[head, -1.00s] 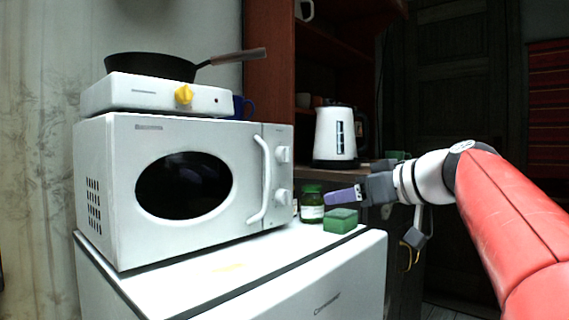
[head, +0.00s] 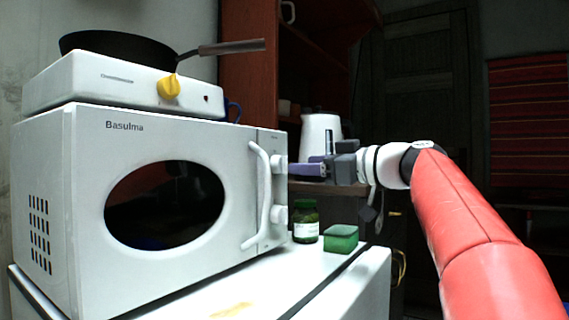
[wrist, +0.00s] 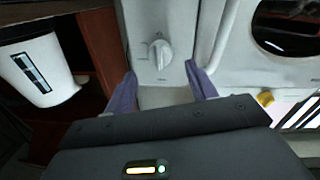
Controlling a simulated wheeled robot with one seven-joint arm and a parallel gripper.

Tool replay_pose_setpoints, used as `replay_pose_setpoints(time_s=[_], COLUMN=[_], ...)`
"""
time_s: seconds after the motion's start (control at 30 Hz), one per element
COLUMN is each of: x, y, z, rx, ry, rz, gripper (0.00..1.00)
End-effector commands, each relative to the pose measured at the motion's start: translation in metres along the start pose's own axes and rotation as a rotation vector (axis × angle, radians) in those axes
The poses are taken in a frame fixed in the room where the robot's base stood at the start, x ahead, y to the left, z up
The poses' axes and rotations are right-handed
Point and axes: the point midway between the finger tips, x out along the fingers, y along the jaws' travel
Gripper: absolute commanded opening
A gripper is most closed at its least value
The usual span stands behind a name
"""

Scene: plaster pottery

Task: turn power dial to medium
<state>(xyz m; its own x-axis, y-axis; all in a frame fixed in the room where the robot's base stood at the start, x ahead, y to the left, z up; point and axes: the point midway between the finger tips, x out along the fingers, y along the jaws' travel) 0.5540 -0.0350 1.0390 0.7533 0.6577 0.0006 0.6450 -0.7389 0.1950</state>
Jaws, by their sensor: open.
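The white microwave (head: 85,200) has two white dials on its right panel, an upper dial (head: 279,163) and a lower dial (head: 278,214). My gripper (head: 303,163) is at the height of the upper dial, its purple fingers pointing left toward the panel. In the wrist view, a dial (wrist: 160,54), apparently the upper one, shows just beyond and between the open fingers (wrist: 161,72). Its pointer ridge runs roughly up and down in that view. The markings around it are too small to read. I cannot tell whether a finger touches the panel.
The curved door handle (head: 262,195) stands out just left of the dials. A green jar (head: 306,222) and green box (head: 341,238) sit below my gripper. A hotplate (head: 110,82) with a pan is on top. A white kettle (head: 318,132) stands behind.

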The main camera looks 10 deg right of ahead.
Motion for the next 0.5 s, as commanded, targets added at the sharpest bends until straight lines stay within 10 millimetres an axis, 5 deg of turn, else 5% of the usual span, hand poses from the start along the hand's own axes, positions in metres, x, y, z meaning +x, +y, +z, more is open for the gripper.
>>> replay_pose_setpoints(time_s=[0.23,0.5], x=[0.040,0.054], y=[-0.001,-0.001], z=[-0.002,0.000], rx=[0.000,0.000], ry=[0.000,-0.001], rz=[-0.004,-0.001], gripper=[0.56,0.56])
